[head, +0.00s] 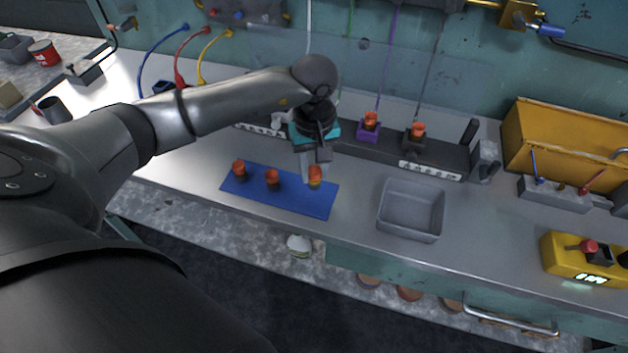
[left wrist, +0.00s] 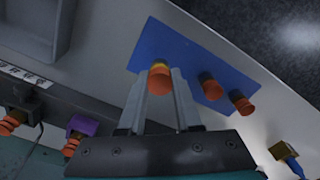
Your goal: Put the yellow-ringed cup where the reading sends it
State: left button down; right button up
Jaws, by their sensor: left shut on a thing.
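The yellow-ringed cup (head: 315,178) is orange with a yellow band and is at the right part of the blue mat (head: 290,200). My left gripper (head: 313,168) is shut on it from above. In the left wrist view the cup (left wrist: 159,78) sits between the two fingertips (left wrist: 160,88). I cannot tell whether it still touches the mat. Two other orange-topped dark cups stand on the mat, one at the left (head: 238,168) and one in the middle (head: 272,178). The yellow box (head: 560,262) at the lower right has a lit display, too small to read. My right gripper is not in view.
Behind the mat runs a dark rack (head: 350,143) with white label strips. Orange-topped cups sit at its purple block (head: 369,133) and its dark block (head: 415,142). A grey empty tray (head: 410,235) stands right of the mat. An ochre bin (head: 560,140) is at the back right.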

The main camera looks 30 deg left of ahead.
aim_at(314, 181)
pick_arm(q)
notch_tip(314, 181, down, 4)
jog(key=shift+f, duration=0.1)
jog(key=shift+f+b, duration=0.15)
jog(key=shift+b, duration=0.25)
jog(key=c, duration=0.6)
grip_release()
jog(key=shift+r, duration=0.2)
jog(key=shift+r+p, duration=0.3)
jog(key=shift+p, duration=0.05)
notch_tip(314, 181, up, 12)
jog(key=shift+f+p, duration=0.2)
jog(key=shift+p, duration=0.1)
